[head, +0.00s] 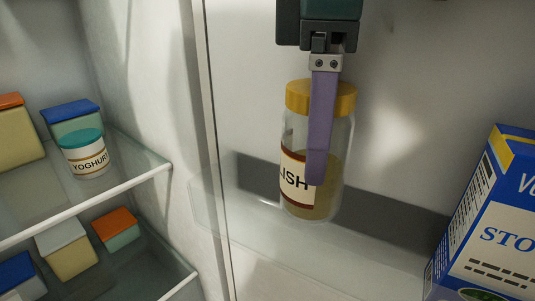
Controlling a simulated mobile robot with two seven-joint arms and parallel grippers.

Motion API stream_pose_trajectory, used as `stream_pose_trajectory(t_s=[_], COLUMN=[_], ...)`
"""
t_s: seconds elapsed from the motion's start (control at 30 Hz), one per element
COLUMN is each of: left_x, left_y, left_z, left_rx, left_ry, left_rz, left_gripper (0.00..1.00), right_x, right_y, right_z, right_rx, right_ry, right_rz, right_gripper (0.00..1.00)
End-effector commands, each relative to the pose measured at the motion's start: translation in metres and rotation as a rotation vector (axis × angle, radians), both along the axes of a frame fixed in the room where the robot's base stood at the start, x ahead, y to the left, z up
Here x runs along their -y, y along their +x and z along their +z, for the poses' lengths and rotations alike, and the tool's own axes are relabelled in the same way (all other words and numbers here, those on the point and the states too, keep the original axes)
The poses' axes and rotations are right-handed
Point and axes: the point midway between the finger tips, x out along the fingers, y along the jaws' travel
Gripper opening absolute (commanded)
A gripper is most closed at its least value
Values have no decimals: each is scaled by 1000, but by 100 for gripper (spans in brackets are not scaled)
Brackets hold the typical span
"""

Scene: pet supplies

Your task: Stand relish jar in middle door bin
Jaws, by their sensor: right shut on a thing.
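The relish jar (296,150) is a clear jar with a yellow lid and a label reading "LISH" where it shows. It is upright in front of the white door wall. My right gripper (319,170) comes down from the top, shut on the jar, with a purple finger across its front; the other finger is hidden. A clear door bin (375,262) runs along the lower part of the door. The jar's base shows near the bin's dark band; I cannot tell whether it touches the bin floor. My left gripper is not in view.
A blue and white box (490,235) stands at the right. On the left, glass fridge shelves hold a yoghurt tub (84,155), a blue-lidded container (72,116) and several other lidded containers. The bin is clear between jar and box.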

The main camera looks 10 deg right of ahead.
Motion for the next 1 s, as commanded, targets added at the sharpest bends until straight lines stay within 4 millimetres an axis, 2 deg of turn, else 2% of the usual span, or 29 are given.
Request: stream_pose_trajectory(t_s=[0.13,0.33,0.67,1.0], left_x=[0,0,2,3], left_y=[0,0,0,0], left_z=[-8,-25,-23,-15], left_rx=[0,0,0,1], left_ry=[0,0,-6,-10], left_rz=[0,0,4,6], left_gripper=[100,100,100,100], right_x=[0,1,3,2], right_y=[0,1,2,2], right_z=[-16,-50,-49,-59], right_rx=[0,2,1,0], right_ry=[1,-1,1,0], right_rz=[-1,-3,0,0], right_gripper=[0,0,0,0])
